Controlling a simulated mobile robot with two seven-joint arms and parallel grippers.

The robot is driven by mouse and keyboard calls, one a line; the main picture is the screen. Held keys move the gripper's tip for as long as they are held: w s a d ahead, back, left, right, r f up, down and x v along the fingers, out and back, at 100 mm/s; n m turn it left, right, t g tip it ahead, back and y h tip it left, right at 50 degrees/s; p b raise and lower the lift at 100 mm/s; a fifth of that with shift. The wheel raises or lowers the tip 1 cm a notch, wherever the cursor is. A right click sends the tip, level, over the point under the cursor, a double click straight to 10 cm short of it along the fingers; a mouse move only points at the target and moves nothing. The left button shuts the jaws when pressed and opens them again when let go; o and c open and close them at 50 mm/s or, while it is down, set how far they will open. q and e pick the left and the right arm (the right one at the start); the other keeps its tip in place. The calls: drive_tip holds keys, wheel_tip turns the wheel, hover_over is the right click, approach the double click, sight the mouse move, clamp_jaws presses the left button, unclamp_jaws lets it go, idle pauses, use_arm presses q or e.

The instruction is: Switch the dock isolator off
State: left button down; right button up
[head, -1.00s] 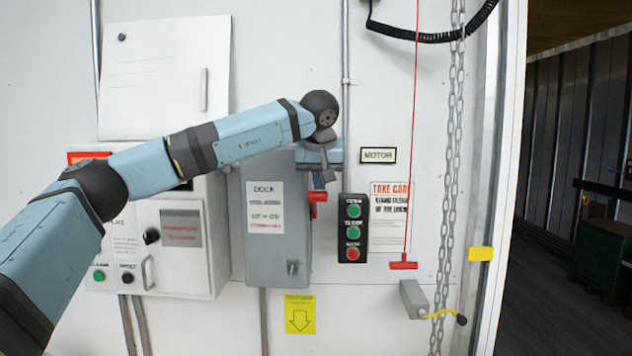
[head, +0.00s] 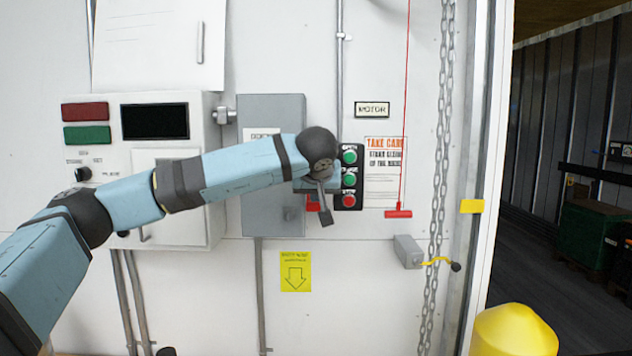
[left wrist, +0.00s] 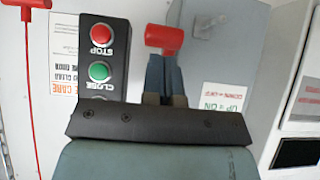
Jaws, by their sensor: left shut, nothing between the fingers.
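The dock isolator is a grey box (head: 272,112) on the wall, with a red-gripped lever (head: 312,204) on its right side. The lever points down, its red grip level with the lowest button beside it. My left gripper (head: 325,216) is shut and empty at the lever and partly hides it. In the left wrist view, which is upside down, the closed fingers (left wrist: 165,72) end right at the red grip (left wrist: 164,38); I cannot tell whether they touch. A label there (left wrist: 226,98) reads UP = ON and a DOWN line. My right gripper is not in view.
A black button box (head: 349,178) stands close right of the lever. A red pull handle (head: 398,213) on a cord and a chain (head: 441,150) hang farther right. A control cabinet (head: 180,229) is at left, a yellow post (head: 514,332) at bottom right.

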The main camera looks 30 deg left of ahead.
sight(316, 207)
use_arm(q)
drive_tip(key=shift+f, duration=0.9)
drive_tip(key=shift+w+a+f+b, duration=0.15)
drive_tip(key=shift+w+f+b, duration=0.1)
drive_tip(key=shift+f, duration=0.15)
drive_tip(key=shift+w+a+f+b, duration=0.15)
drive_tip(key=shift+f+b, duration=0.05)
drive_tip(key=shift+f, duration=0.2)
drive_tip(key=shift+f, duration=0.2)
